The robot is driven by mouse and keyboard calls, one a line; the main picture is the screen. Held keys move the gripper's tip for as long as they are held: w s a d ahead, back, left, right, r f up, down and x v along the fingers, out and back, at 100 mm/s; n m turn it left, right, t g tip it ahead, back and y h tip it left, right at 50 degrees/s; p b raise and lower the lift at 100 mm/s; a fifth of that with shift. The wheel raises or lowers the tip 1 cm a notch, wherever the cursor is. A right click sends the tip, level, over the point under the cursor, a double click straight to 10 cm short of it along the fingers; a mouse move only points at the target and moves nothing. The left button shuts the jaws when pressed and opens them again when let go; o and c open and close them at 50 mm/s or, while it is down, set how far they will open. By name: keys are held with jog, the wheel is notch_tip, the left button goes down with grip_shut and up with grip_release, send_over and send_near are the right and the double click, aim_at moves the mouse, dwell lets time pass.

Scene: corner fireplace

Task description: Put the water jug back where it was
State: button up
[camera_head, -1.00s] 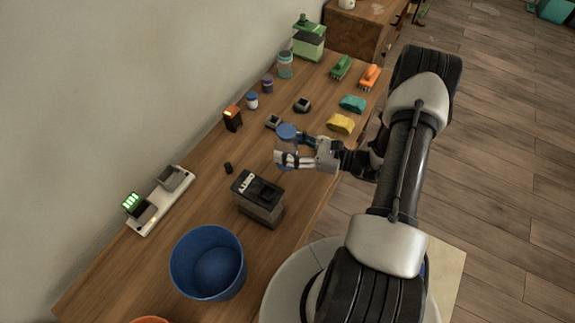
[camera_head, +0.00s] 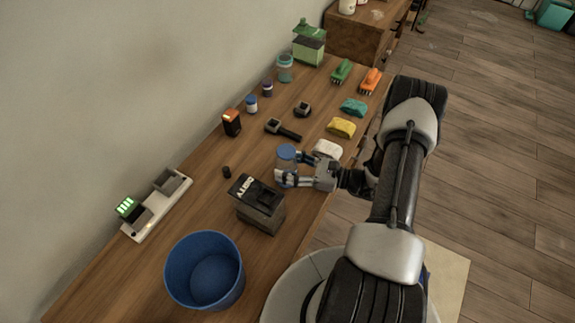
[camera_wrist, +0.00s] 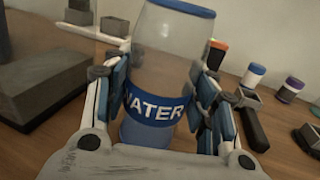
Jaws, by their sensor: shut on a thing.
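The water jug (camera_wrist: 165,70) is a clear vessel with a blue top and a blue band reading "WATER", with blue at its bottom. In the head view the jug (camera_head: 287,154) stands upright over the table, beside a dark box. My gripper (camera_head: 290,177) is shut on the jug, with one finger on each side. In the wrist view my gripper (camera_wrist: 165,105) has its blue-padded fingers against the jug's sides. The jug's base is partly hidden, so I cannot tell whether it touches the table.
A dark box with lettering (camera_head: 260,205) is close to the jug on the near side. A blue bin (camera_head: 204,270), charger strip (camera_head: 157,206), black tool (camera_head: 283,129), yellow cloth (camera_head: 341,127) and white cloth (camera_head: 328,149) lie around. Small jars stand along the wall. Bare wood shows left of the jug.

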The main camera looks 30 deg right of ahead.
jog(key=o, duration=1.2)
